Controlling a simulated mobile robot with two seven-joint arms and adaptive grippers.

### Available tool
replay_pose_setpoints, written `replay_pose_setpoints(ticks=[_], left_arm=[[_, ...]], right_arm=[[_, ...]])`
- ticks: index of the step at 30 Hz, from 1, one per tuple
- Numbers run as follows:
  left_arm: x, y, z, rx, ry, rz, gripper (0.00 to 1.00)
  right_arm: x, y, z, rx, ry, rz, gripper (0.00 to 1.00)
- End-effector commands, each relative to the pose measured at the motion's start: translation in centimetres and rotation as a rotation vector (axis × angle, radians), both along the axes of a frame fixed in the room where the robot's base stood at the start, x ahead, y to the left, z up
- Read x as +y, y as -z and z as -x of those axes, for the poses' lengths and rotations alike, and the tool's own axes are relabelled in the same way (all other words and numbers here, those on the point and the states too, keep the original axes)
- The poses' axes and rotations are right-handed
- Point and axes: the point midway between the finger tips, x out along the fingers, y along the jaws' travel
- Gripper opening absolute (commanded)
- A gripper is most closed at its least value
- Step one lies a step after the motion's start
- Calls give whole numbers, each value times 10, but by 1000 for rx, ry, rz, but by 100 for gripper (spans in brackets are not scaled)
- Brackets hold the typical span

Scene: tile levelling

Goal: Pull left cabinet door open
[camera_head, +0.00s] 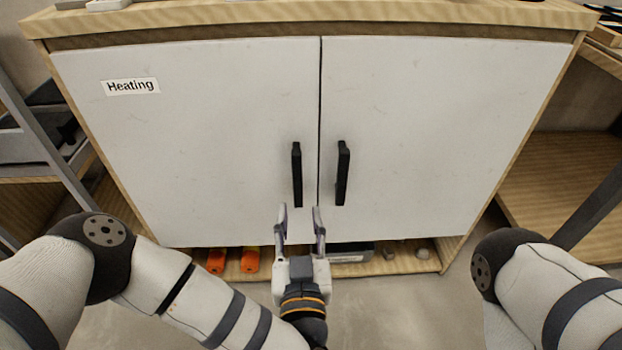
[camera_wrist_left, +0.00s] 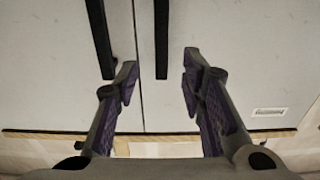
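The left cabinet door (camera_head: 200,140) is white, shut, and carries a "Heating" label (camera_head: 131,87). Its black upright handle (camera_head: 297,175) sits near the middle seam and also shows in the left wrist view (camera_wrist_left: 99,38). My left gripper (camera_head: 300,210) is open and empty, just below the handles in the head view. My right gripper is not in view; only part of the right arm shows.
The right door (camera_head: 440,130) is shut, with its own black handle (camera_head: 342,173). Orange items (camera_head: 216,260) and a box (camera_head: 350,253) lie on the open bottom shelf. Shelving stands at both sides. Floor in front is clear apart from my arms.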

Motion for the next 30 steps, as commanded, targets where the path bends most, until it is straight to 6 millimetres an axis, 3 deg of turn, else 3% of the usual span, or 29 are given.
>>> replay_pose_setpoints(ticks=[12, 15, 26, 30], left_arm=[[1, 3, -92, 1, -1, 0, 37], [1, 2, -108, 1, 0, 1, 37], [0, -1, -118, 2, 3, 0, 37], [0, 0, -118, 2, 3, 0, 7]], right_arm=[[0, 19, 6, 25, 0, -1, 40], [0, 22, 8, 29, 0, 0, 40], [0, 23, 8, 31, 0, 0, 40], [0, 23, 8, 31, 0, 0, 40]])
